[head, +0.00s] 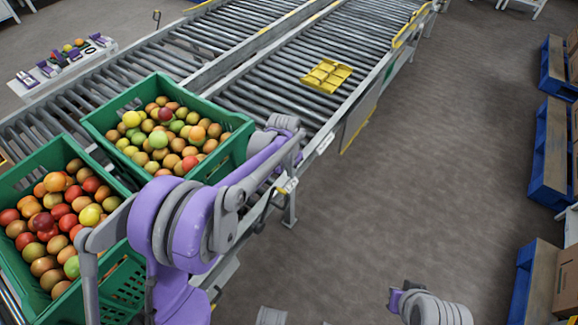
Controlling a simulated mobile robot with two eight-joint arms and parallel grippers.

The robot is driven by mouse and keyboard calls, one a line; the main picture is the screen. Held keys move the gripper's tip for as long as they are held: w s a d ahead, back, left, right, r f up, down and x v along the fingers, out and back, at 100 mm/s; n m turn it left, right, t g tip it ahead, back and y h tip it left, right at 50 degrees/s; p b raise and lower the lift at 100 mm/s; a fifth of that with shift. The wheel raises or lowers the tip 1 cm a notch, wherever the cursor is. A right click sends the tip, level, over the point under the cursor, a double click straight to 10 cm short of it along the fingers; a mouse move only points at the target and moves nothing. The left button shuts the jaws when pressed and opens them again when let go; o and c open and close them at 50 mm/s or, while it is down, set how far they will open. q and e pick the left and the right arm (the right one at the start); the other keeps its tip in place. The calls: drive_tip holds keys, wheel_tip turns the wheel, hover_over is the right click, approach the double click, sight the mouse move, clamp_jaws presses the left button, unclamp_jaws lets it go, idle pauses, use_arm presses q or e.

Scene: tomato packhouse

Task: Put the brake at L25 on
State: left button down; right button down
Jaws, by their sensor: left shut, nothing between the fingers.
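My left arm reaches across the green crates to the near side rail of the roller conveyor (318,145). My left gripper (296,158) is at that rail, just right of the middle crate, shut and empty; its fingertips are small and partly hidden by the wrist. A small pale fitting with a yellow mark (287,185) sits on the rail close by the gripper. A dark thin part hangs below it. I cannot read an L25 label or tell a brake's position.
Two green crates of tomatoes, one at the left (20,178) and one in the middle (224,152), stand on the rollers. A bench with small items (40,85) is at far left. Blue pallets (548,185) line the right; the floor between is clear.

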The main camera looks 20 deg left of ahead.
use_arm(q)
drive_tip(key=shift+s+a+f, duration=0.3)
drive_tip(key=shift+s+f, duration=0.25)
drive_tip(key=shift+s, duration=0.3)
drive_tip(key=shift+s+a+f, duration=0.3)
drive_tip(key=shift+s+f, duration=0.2)
drive_tip(key=shift+s, duration=0.3)
use_arm(e)
drive_tip(key=shift+f, duration=0.45)
use_arm(q)
drive_tip(key=shift+s+r, duration=0.1)
